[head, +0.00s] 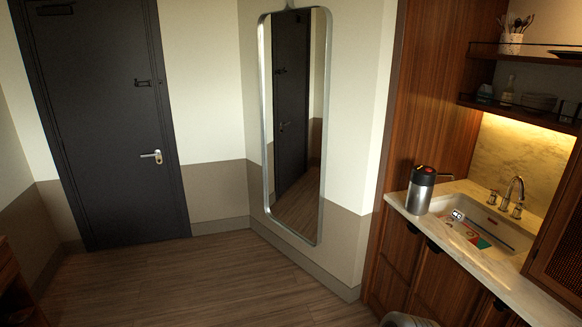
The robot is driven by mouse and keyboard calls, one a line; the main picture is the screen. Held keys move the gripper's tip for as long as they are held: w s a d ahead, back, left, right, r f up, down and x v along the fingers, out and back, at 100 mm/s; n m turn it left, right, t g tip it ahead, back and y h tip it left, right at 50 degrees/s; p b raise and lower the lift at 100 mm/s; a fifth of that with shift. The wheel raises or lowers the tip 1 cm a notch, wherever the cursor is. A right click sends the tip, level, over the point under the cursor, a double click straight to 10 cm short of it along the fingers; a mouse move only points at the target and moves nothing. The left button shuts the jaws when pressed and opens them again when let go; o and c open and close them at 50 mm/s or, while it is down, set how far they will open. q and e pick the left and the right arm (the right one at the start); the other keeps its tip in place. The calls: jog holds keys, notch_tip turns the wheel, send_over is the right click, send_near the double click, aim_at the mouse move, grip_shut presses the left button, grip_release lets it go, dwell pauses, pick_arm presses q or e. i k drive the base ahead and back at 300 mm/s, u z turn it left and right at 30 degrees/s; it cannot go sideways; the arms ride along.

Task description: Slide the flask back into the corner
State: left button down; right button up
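The flask (421,192) is a steel vessel with a black top and a dark handle or spout pointing right. It stands upright at the left end of the pale stone counter (438,224), close to the counter's front edge and left of the sink. The wooden side panel rises behind and beside it. Neither of my grippers is in view. A small grey rounded shape at the bottom edge is too cut off to identify.
The sink (515,238), right of the flask, holds a colourful flat item (472,236). A brass tap (515,190) stands behind it. Shelves (520,105) above hold a utensil cup (511,42) and a bottle. The wooden floor (190,280) is clear; a tall mirror (293,120) hangs left.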

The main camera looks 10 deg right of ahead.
aim_at(420, 192)
jog(key=z, duration=0.8)
jog(key=i, duration=1.9)
jog(key=z, duration=1.05)
